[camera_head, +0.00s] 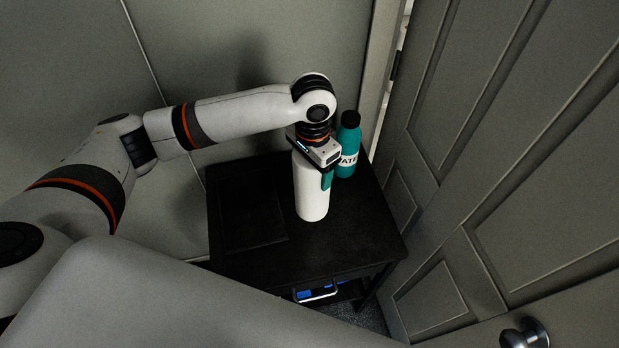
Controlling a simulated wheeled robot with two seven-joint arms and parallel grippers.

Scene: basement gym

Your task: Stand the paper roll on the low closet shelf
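The white paper roll (310,192) stands upright on the black table (340,240). My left gripper (321,168) is directly over the roll's top, pointing down. One teal finger lies along the roll's right side; the other finger is hidden, so I cannot tell whether the gripper is closed on the roll. My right gripper is out of view. The low closet shelf cannot be identified with certainty; a low shelf under the table (350,290) is partly visible.
A teal water bottle (348,145) with a black cap stands just behind and right of the roll, close to the gripper. A panelled door (480,140) with a round knob (525,335) rises on the right. A blue and white item (316,293) sits below the tabletop.

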